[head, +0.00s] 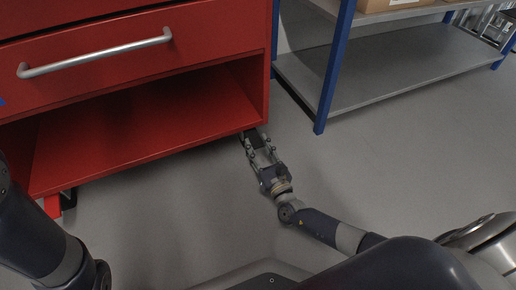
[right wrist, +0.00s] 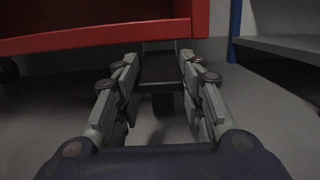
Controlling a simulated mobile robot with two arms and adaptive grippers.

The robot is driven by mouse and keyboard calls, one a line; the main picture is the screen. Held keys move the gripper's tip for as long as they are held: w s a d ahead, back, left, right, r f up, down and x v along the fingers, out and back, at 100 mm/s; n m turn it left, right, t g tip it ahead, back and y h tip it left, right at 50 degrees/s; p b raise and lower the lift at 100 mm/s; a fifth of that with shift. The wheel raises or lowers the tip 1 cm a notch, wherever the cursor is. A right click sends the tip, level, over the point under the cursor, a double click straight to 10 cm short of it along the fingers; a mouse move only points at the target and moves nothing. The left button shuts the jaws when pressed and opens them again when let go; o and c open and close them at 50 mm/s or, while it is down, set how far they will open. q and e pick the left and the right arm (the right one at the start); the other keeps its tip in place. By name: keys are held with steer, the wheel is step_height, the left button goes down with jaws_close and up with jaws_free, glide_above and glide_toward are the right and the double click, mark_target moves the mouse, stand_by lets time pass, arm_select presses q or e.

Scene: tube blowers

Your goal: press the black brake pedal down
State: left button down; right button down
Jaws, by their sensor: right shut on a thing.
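The black brake pedal (right wrist: 158,72) is at the bottom front edge of the red cabinet, in the middle of the right wrist view. In the head view a dark part of the pedal (head: 257,141) shows between the fingers at the cabinet's lower right corner. My right gripper (head: 254,136) is low near the floor, its fingers on either side of the pedal and shut on it. In the right wrist view the right gripper (right wrist: 159,60) reaches under the cabinet's edge. The pedal's far end is hidden in shadow. My left gripper is out of view.
The red cabinet (head: 150,130) has a silver-handled drawer above an open, empty shelf. A dark caster (head: 68,198) stands under its left side. A blue-legged grey shelf unit (head: 400,70) with a cardboard box stands at right. Floor between them is clear.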

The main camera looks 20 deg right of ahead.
steer(key=c, duration=1)
jaws_free()
steer(key=shift+c, duration=0.2)
steer(key=s, duration=0.4)
steer(key=s+f, duration=0.1)
steer(key=s, duration=0.7)
steer(key=shift+d+f, duration=0.25)
steer(key=shift+f, duration=0.1)
steer(key=shift+w, duration=0.1)
